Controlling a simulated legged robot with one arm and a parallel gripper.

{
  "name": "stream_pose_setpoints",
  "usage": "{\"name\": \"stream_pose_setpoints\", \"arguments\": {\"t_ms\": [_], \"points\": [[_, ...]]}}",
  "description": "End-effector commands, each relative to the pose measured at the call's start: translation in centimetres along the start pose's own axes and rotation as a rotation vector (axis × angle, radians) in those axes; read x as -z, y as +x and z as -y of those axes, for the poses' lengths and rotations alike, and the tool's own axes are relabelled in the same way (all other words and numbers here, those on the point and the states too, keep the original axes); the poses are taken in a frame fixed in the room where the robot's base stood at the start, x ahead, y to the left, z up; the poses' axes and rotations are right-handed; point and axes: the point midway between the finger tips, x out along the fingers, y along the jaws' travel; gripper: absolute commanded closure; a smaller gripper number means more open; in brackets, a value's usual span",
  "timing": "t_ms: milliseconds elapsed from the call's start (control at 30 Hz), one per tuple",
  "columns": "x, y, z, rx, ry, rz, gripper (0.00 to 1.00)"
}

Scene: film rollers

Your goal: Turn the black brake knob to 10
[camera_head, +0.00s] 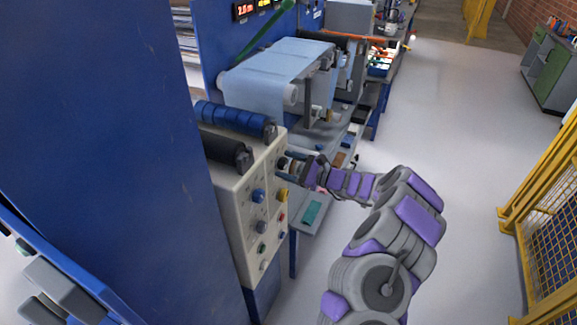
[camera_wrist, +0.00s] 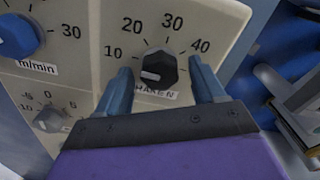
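The black brake knob (camera_wrist: 160,66) is on a cream panel in the wrist view, with a scale of 10, 20, 30 and 40 around its upper side. Its white pointer mark faces left and slightly down, below the 10. My gripper (camera_wrist: 161,72) is open, with one blue-grey finger on each side of the knob. Gaps show between the fingers and the knob. In the head view my gripper (camera_head: 287,165) is at the upper right of the control panel (camera_head: 234,215); the knob is hard to make out there.
A blue m/min knob (camera_wrist: 17,36) is left of the black knob, and a grey knob (camera_wrist: 50,120) is below left. The panel carries several other coloured knobs and buttons. Rollers (camera_head: 235,118) are above it. Yellow fencing (camera_head: 545,190) stands right, with clear floor between.

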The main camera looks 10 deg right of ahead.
Motion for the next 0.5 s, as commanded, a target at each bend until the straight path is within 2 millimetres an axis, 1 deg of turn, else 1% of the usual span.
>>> {"name": "stream_pose_setpoints", "arguments": {"t_ms": [267,367,467,500], "points": [[-0.1,-0.2,0.1,0.001,0.0,0.002,0.31],[-0.2,-1.0,0.2,0.003,0.0,0.001,0.31],[-0.2,-2.6,0.2,0.005,0.001,0.003,0.31],[-0.3,-3.4,0.3,0.006,0.001,0.003,0.31]]}}
